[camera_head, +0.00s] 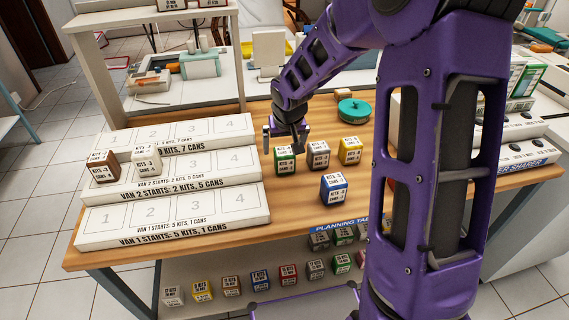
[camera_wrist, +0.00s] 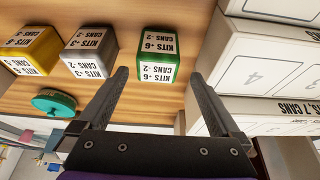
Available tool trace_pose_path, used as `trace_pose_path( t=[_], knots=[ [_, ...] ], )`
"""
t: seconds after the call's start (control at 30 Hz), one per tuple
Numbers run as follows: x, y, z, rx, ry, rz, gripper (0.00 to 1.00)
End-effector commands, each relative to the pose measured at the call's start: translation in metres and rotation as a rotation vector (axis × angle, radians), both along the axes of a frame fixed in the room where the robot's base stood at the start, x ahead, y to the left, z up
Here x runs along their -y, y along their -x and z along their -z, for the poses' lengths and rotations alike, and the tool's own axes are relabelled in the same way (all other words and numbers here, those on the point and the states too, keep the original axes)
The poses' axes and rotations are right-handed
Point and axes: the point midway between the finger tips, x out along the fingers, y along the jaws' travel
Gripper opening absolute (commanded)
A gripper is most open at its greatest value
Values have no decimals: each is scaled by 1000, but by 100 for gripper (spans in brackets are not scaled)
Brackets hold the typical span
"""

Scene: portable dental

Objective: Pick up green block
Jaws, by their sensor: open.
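The green block (camera_head: 285,160) stands on the wooden table, just right of the white numbered boards, with white labels on its faces. My gripper (camera_head: 285,132) is above it in the head view, with its fingers pointing down. In the wrist view the green block (camera_wrist: 158,55) lies beyond the fingertips, roughly between the lines of the two fingers. My gripper (camera_wrist: 162,82) is open and empty there, its two dark fingers spread apart. The block is upright and I see no finger closed on it.
A grey block (camera_head: 318,155) and a yellow block (camera_head: 350,150) stand in a row right of the green one. A blue block (camera_head: 334,188) is in front. A teal round object (camera_head: 353,110) lies behind. The Van 2 board (camera_head: 200,170) holds a brown block (camera_head: 103,167) and a white block (camera_head: 146,159).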

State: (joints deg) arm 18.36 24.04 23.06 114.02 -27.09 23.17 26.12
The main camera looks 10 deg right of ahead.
Motion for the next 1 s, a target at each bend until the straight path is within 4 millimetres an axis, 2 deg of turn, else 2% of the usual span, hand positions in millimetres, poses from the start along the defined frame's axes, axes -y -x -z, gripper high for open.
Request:
trace_pose_path(
  t=[0.17,0.4,0.5,0.77,0.83,1.0],
  knots=[
    [1,-3,11,-1,0,1,100],
    [3,-7,47,-2,-1,0,100],
    [3,-12,56,-1,-1,-1,100],
    [4,-14,58,0,0,1,100],
    [4,-13,58,0,0,1,93],
    [4,-13,58,0,0,1,62]
  ],
)
